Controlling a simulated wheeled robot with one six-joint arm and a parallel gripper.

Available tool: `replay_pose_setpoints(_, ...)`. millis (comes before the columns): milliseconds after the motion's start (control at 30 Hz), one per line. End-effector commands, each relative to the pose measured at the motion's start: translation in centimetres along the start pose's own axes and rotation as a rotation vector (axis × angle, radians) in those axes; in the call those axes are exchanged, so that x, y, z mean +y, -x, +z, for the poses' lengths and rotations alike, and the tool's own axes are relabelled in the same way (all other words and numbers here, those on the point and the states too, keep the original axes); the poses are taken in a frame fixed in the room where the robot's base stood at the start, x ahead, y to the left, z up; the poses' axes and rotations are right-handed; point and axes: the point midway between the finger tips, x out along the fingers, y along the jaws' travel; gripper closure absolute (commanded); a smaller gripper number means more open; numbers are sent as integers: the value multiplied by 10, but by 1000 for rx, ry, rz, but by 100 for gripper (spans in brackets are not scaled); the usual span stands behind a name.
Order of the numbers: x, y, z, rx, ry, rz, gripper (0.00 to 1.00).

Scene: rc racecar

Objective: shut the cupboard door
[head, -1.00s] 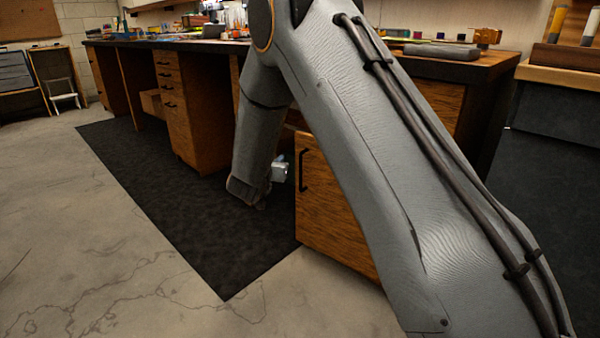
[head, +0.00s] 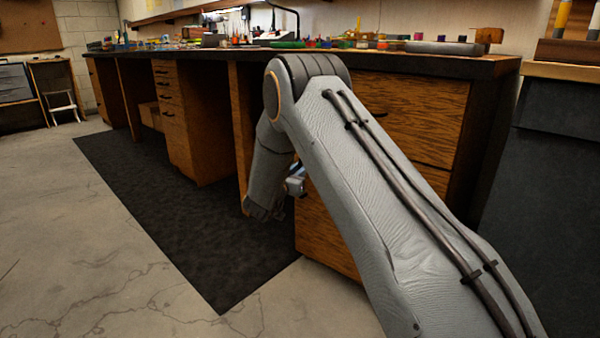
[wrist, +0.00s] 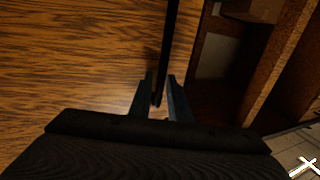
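The cupboard door (head: 322,238) has wood grain and is partly hidden behind my arm in the head view. It appears to stand out from the cabinet under the worktop. In the wrist view the door (wrist: 75,60) fills the left side, and its dark bar handle (wrist: 172,35) runs down near the door's edge. My gripper (wrist: 160,80) is close to the door face, with its fingers apart on either side of the handle. Whether they touch it is hard to see. In the head view my arm hides the handle, and the gripper shows only in part.
A long worktop (head: 425,66) holds several small tools and jars. A drawer front (head: 415,115) is above the door. A drawer stack (head: 180,130) stands further left. A dark mat (head: 190,220) lies on the clear floor. Right of the door edge in the wrist view is a dark recess (wrist: 215,90).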

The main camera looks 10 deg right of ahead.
Motion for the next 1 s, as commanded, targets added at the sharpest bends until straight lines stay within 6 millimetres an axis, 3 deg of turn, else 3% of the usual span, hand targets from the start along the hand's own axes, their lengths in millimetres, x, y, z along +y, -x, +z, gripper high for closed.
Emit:
replay_pose_setpoints(300,0,-4,-1,0,0,0,83)
replay_pose_setpoints(433,0,-4,-1,0,0,-1,100)
replay_pose_setpoints(667,0,-4,0,0,0,0,100)
replay_pose_setpoints(1000,8,-57,1,0,-1,2,100)
